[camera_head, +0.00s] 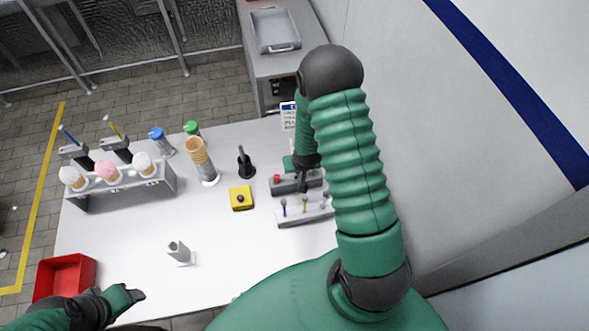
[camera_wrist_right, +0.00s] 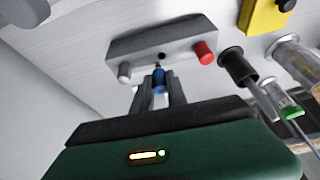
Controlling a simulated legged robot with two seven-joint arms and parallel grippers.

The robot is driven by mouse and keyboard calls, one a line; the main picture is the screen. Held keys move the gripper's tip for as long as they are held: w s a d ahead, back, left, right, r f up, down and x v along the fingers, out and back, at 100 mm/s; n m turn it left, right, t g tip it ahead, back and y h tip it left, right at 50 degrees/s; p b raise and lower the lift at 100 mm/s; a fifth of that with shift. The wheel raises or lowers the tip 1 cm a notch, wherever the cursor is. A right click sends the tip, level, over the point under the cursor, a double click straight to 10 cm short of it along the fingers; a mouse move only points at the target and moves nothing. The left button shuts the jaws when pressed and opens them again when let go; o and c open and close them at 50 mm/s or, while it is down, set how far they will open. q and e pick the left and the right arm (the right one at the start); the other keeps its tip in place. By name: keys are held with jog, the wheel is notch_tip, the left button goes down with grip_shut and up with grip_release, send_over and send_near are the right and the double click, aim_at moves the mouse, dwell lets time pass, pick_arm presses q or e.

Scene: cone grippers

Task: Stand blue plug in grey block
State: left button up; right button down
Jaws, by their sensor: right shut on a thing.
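The grey block (camera_wrist_right: 185,42) lies on the table in front of my right gripper in the right wrist view. A red plug (camera_wrist_right: 204,52) stands at its right and a pale grey plug (camera_wrist_right: 124,72) at its left, with a dark open hole between them. My right gripper (camera_wrist_right: 159,92) is shut on the blue plug (camera_wrist_right: 158,77), whose tip is close to the hole; whether it touches is unclear. In the head view the grey block (camera_head: 288,186) is partly hidden by my right arm. My left gripper (camera_head: 130,295) is low at left, away from the block; its jaw opening is unclear.
A second grey rack (camera_head: 292,220) with several thin pins stands just in front of the block. A yellow box (camera_head: 241,198) and a black holder (camera_head: 246,168) stand to its left. A cone rack (camera_head: 125,184) and red bin (camera_head: 66,277) are farther left.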

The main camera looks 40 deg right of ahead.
aim_at(296, 175)
jog(key=shift+d+f, duration=0.1)
jog(key=shift+d, duration=0.3)
jog(key=shift+a, duration=0.8)
pick_arm(q)
jog(key=shift+d, duration=0.3)
pick_arm(e)
jog(key=shift+d, duration=0.1)
pick_arm(q)
jog(key=shift+a+f+b, duration=0.3)
jog(key=shift+f, duration=0.05)
pick_arm(e)
jog(key=shift+a+f, duration=0.2)
pick_arm(q)
jog(key=shift+d+f+b, duration=0.15)
jog(key=shift+f+b, duration=0.2)
jog(key=shift+b, duration=0.05)
pick_arm(e)
jog(key=shift+d+f, duration=0.1)
jog(key=shift+f, duration=0.4)
pick_arm(q)
jog(key=shift+f+b, duration=0.65)
pick_arm(e)
jog(key=shift+f, duration=0.8)
jog(key=c, duration=1.3)
grip_release()
jog(key=shift+o, duration=0.2)
